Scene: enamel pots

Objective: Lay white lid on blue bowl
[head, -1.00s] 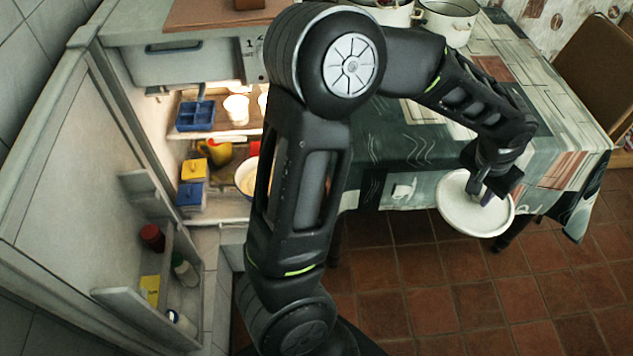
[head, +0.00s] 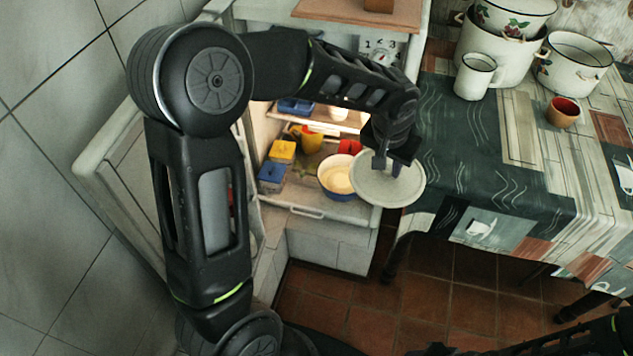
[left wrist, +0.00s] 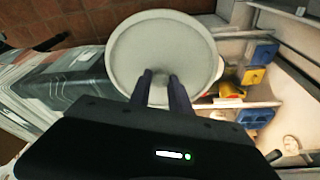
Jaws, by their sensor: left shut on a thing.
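The white lid (head: 405,190) is a round, pale disc held flat in front of the open fridge, near the table's left edge. My left gripper (head: 388,170) is shut on it from above. The lid also shows in the left wrist view (left wrist: 165,50), with the gripper's two fingers (left wrist: 163,78) reaching onto it. The blue bowl (head: 330,192), with a blue outside and pale inside, stands on a fridge shelf just left of the lid. The lid hides its right edge in the head view. The lid is not seated on the bowl. My right gripper is not seen.
The fridge shelf (head: 305,208) also holds a yellow container (head: 282,151), a blue container (head: 271,176), a yellow pitcher (head: 311,140) and a red thing (head: 350,147). The table (head: 455,145) on the right carries white pots (head: 573,70), a mug (head: 475,77) and a brown cup (head: 563,112).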

